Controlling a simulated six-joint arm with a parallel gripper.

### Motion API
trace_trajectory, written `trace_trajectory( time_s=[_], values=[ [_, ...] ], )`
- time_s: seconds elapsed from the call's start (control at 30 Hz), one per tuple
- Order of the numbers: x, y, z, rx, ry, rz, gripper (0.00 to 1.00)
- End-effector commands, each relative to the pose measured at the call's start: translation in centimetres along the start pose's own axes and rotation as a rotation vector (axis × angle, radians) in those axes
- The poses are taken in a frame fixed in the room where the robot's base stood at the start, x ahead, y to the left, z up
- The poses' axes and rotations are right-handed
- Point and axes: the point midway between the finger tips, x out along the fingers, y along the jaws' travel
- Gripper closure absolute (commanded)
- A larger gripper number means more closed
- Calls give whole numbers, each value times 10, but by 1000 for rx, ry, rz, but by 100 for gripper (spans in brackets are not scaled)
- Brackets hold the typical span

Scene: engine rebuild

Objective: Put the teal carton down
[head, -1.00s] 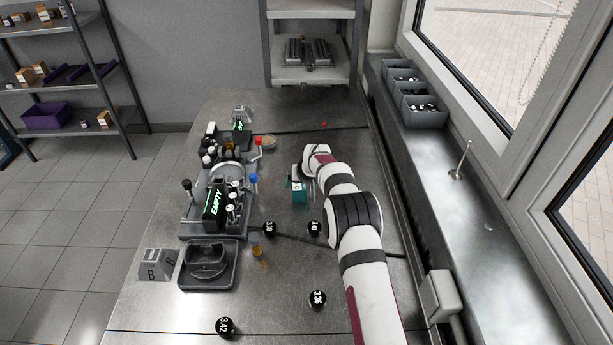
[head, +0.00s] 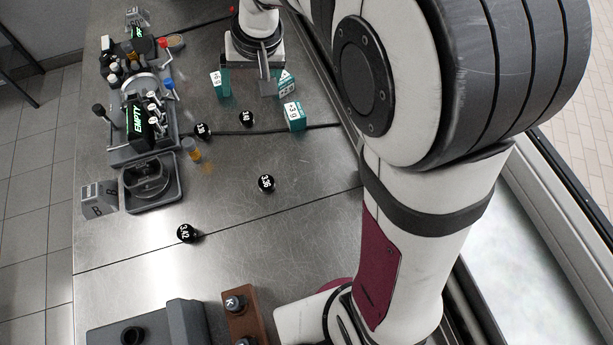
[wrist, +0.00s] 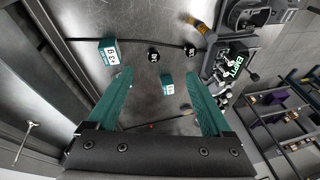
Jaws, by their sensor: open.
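A small teal carton (head: 220,84) with a white label stands on the metal bench, at the left side of my gripper (head: 250,82) in the head view. In the wrist view this carton (wrist: 167,86) shows in the gap between the two teal fingers, beyond them and apart from both. My gripper (wrist: 159,74) is open and empty, pointing down at the bench. A second teal carton, marked +3 g (head: 294,116), stands to the right, nearer the camera. Another teal and white labelled piece (head: 286,84) shows just right of the gripper, partly hidden.
Black balls marked 3.40 (head: 246,118), 3.38 (head: 202,130), 3.36 (head: 267,183) and 3.42 (head: 187,233) lie on the bench. An amber vial (head: 192,150) and a fixture with an EMPTY display (head: 138,122) are at left. The bench centre is mostly clear.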

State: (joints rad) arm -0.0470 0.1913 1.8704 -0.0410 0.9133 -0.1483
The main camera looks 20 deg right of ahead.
Motion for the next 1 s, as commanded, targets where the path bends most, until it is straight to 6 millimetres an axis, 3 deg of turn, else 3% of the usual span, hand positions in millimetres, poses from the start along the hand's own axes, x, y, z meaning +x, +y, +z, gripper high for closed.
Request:
trace_trajectory(
  time_s=[0.03, 0.1, 0.2, 0.3, 0.4, 0.73, 0.83, 0.87, 0.93, 0.97, 1.0],
  values=[
    [-28, 11, 48, 56, -47, 12, 16],
    [-54, 26, 119, 146, -131, 35, 16],
    [-70, 44, 203, 252, -225, 69, 16],
    [-74, 54, 252, 317, -281, 93, 14],
    [-74, 58, 270, 340, -302, 102, 10],
    [-74, 57, 270, 340, -303, 103, 10],
    [-71, 74, 249, 347, -257, 190, 10],
    [-69, 88, 232, 350, -212, 257, 10],
    [-64, 124, 160, 333, -28, 446, 10],
    [-61, 134, 118, 308, 83, 512, 10],
    [-54, 138, 58, 254, 240, 560, 10]
  ],
)
